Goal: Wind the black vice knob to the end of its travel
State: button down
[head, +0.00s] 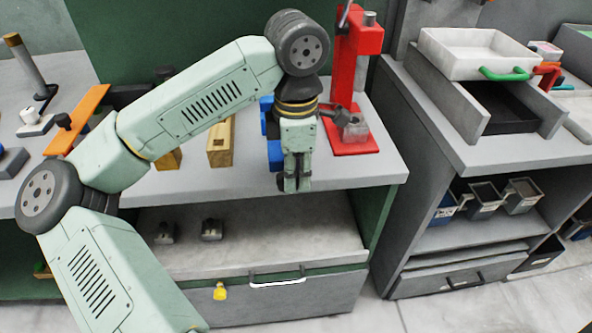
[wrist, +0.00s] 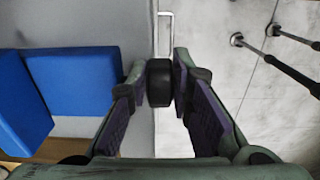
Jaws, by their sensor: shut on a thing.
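The black vice knob (wrist: 159,82) shows in the wrist view between my fingertips, at the end of the blue vice's side. My gripper (head: 294,186) is shut on it, with one finger on each side. In the head view the gripper points down at the front edge of the bench, and I cannot make out the knob among the dark fingers. The blue vice (head: 275,155) is partly hidden behind my gripper in the head view. Its blue blocks (wrist: 75,80) fill the left of the wrist view. How far the knob is wound cannot be told.
A red press (head: 358,80) stands close behind and right of my gripper. A wooden block (head: 221,142) sits left of the vice. Below the bench edge are a shelf with two small metal parts (head: 211,229) and a drawer with a white handle (head: 277,282). Open floor lies in front.

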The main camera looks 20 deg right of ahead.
aim_at(279, 177)
jog(key=shift+f, duration=0.1)
jog(key=h+b, duration=0.1)
jog(key=b, duration=0.1)
jog(key=h+b, duration=0.1)
jog(key=b, duration=0.1)
jog(key=shift+w+a+f+g, duration=0.15)
jog(key=shift+a+g, duration=0.15)
jog(key=shift+g, duration=0.1)
jog(key=h+b, duration=0.3)
jog(key=b, duration=0.1)
jog(key=a+g+h+b, duration=0.1)
jog(key=h+b, duration=0.1)
jog(key=b, duration=0.2)
jog(key=shift+w+h, duration=0.15)
jog(key=shift+h, duration=0.25)
jog(key=h+b, duration=0.2)
jog(key=g+h+b, duration=0.1)
jog(key=b, duration=0.2)
jog(key=shift+w+a+g+h, duration=0.1)
jog(key=shift+a+g+h, duration=0.2)
jog(key=shift+a+h, duration=0.1)
jog(key=h+b, duration=0.1)
jog(key=b, duration=0.1)
jog(key=shift+a+h+b, duration=0.15)
jog(key=shift+h+b, duration=0.15)
jog(key=shift+b, duration=0.1)
jog(key=shift+r+g, duration=0.2)
jog(key=shift+g, duration=0.1)
jog(key=c, duration=1.7)
grip_release()
